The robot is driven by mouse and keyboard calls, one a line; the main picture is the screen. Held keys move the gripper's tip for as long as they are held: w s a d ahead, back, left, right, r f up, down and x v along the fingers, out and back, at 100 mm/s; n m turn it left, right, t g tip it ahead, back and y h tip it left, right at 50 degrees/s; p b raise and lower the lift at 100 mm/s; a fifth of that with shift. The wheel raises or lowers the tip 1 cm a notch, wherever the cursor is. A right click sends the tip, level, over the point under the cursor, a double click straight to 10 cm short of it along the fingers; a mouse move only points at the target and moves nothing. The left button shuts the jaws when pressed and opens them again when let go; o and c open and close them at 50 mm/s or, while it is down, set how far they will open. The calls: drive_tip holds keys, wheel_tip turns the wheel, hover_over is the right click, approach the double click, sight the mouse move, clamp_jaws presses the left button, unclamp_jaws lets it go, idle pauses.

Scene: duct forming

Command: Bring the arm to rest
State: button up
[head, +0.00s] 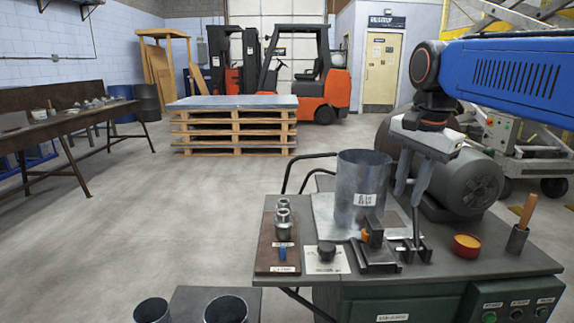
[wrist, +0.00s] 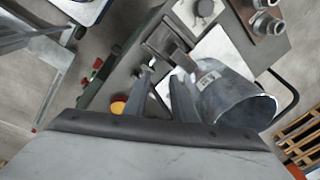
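My gripper (head: 410,192) hangs from my blue arm with its fingers pointing down, over the green-grey workbench (head: 470,262). Its two fingers are apart and nothing shows between them. In the wrist view my gripper (wrist: 163,80) also looks open and empty. A grey metal duct cylinder (head: 361,185) with a white label stands upright on a metal sheet, just left of the fingers. It shows in the wrist view right of the fingers (wrist: 228,98). I cannot tell whether a finger touches it.
Metal fittings (head: 283,220) stand on a brown board. A large motor (head: 465,180) sits behind. Open floor lies left.

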drive_tip(key=s+d+f+n+t, duration=0.2)
drive_tip(key=s+f+n, duration=0.9)
drive_tip(key=s+f, duration=0.7)
wheel_tip(320, 180, down, 4)
drive_tip(key=shift+d+t, duration=0.4)
